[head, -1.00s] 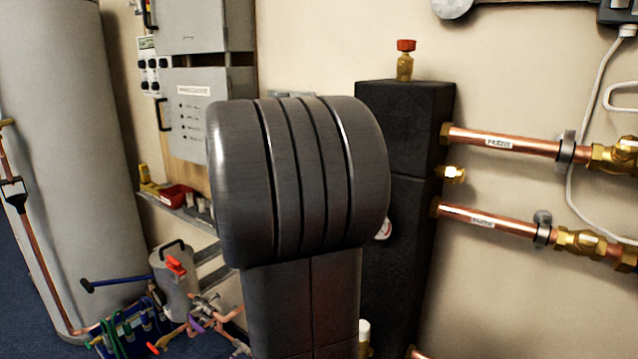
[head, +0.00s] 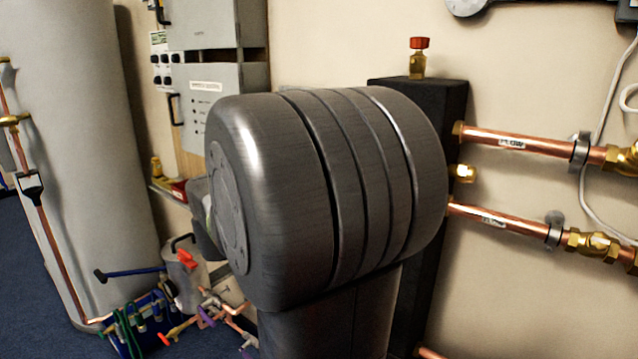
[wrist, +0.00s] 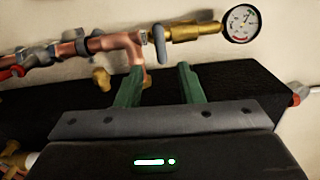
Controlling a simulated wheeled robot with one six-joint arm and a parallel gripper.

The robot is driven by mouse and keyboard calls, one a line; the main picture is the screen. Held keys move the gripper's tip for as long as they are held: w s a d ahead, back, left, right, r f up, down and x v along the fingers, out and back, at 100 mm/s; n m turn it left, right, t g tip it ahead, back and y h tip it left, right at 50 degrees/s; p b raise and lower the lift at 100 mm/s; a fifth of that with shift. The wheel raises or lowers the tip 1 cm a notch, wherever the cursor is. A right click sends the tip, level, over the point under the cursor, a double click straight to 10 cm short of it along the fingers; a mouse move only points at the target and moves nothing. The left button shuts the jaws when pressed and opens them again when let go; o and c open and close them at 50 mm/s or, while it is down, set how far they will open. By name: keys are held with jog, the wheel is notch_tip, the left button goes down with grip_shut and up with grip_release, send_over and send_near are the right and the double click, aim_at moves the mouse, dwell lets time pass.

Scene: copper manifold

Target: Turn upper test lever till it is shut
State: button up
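My gripper (wrist: 160,70) shows in the wrist view with its two green fingers apart and nothing seen between them. A small blue-grey lever-like handle (wrist: 161,48) hangs beside a brass fitting (wrist: 192,32), just beyond the gap between the fingertips. It appears apart from them. I cannot tell for sure whether this is the upper test lever. A round white gauge (wrist: 241,23) sits at the right end of the brass fitting. In the head view my own arm covers the middle, so the gripper and lever are hidden there.
A copper pipe (wrist: 105,45) runs left of the brass fitting. A black block (head: 446,110) with a red-capped valve (head: 418,60) and copper pipes (head: 515,143) stands right of my arm.

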jog(key=shift+v, duration=2.25)
jog(key=b+x, duration=0.1)
jog(key=x, duration=1.3)
jog(key=shift+s+a, duration=0.1)
jog(key=shift+s, duration=0.05)
